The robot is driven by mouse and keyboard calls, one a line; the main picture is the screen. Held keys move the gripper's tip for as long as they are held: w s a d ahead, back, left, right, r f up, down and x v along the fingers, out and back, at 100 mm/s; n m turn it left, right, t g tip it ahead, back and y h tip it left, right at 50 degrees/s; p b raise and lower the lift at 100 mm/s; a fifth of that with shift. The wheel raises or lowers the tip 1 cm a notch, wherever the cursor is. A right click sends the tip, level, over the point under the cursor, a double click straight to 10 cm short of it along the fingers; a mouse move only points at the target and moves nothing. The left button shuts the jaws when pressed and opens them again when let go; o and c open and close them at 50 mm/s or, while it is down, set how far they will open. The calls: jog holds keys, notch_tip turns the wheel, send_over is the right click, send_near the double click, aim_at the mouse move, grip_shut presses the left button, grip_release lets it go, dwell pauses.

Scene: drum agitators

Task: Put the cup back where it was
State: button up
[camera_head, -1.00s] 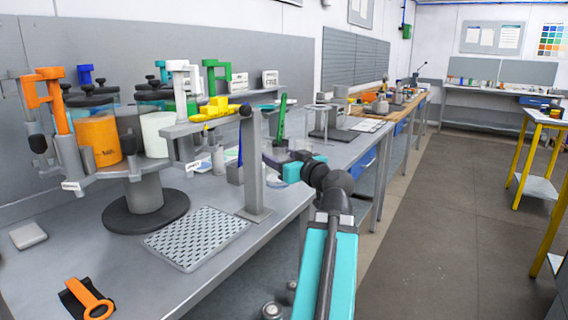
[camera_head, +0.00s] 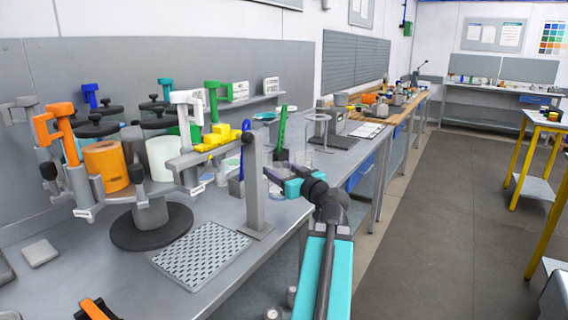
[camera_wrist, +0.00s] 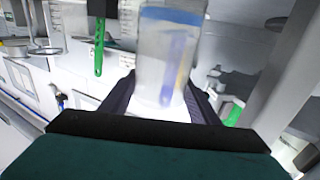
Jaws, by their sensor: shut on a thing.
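The clear, see-through cup (camera_wrist: 168,60) stands between the two dark fingers of my gripper (camera_wrist: 163,98) in the wrist view. It is blurred, with a pale bluish rim band. My gripper is shut on it. In the head view my gripper (camera_head: 277,180) is beside the grey upright post, over the right part of the grey bench (camera_head: 225,275). The cup is too faint to make out surely there.
The agitator stand (camera_head: 150,225) holds several drums, including an orange drum (camera_head: 107,165) and a white drum (camera_head: 166,158). The grey post (camera_head: 254,190) with a beam and yellow clamp (camera_head: 213,138) stands close to my gripper. A perforated mat (camera_head: 202,252) lies in front.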

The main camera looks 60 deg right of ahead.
jog(key=shift+w+d+p, duration=0.2)
jog(key=shift+d+p, duration=0.3)
jog(key=shift+p, duration=0.55)
jog(key=shift+w+d+p, duration=0.2)
jog(key=shift+d+p, duration=0.25)
jog(key=shift+p, duration=0.55)
jog(key=w+d+f+p, duration=0.1)
jog(key=w+d, duration=0.3)
jog(key=d, duration=0.5)
jog(key=shift+w+d+f, duration=0.15)
jog(key=shift+w+d, duration=0.1)
jog(key=shift+d, duration=0.05)
jog(key=shift+f+p, duration=0.55)
jog(key=shift+f, duration=1.15)
jog(key=shift+f+b, duration=0.2)
jog(key=shift+b, duration=0.1)
jog(key=o, duration=1.5)
jog(key=shift+o, duration=0.2)
jog(key=shift+r, duration=0.2)
